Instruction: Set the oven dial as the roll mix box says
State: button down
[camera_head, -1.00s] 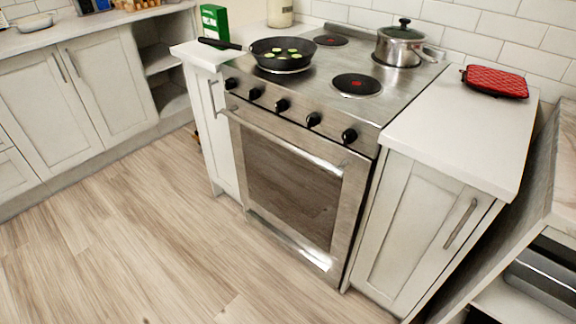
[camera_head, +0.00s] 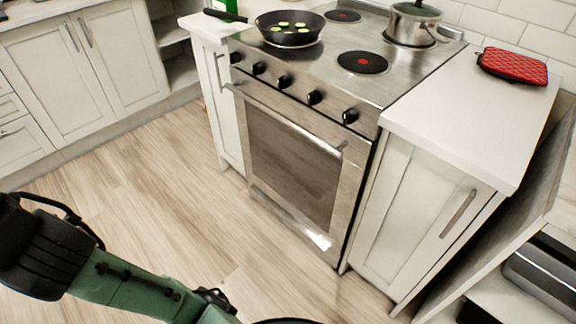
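The stainless steel oven (camera_head: 295,165) stands with its door closed. Several black dials line its front panel, from the leftmost dial (camera_head: 236,57) through the middle dial (camera_head: 284,81) to the rightmost dial (camera_head: 350,116). Their settings are too small to read. A green box (camera_head: 229,5) stands behind the pan at the top edge, mostly cut off; no text on it is readable. Whether it is the roll mix box I cannot tell. My green and black arm crosses the lower left. My gripper's fingers do not show.
A black pan (camera_head: 290,30) with green slices sits on the cooktop, its handle over the left counter. A lidded pot (camera_head: 413,25) stands at the back right. A red quilted pad (camera_head: 514,66) lies on the right counter (camera_head: 450,105). Wooden floor (camera_head: 150,175) before the oven is clear.

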aim_at(350, 116)
jog(key=i+j, duration=1.2)
jog(key=j, duration=0.1)
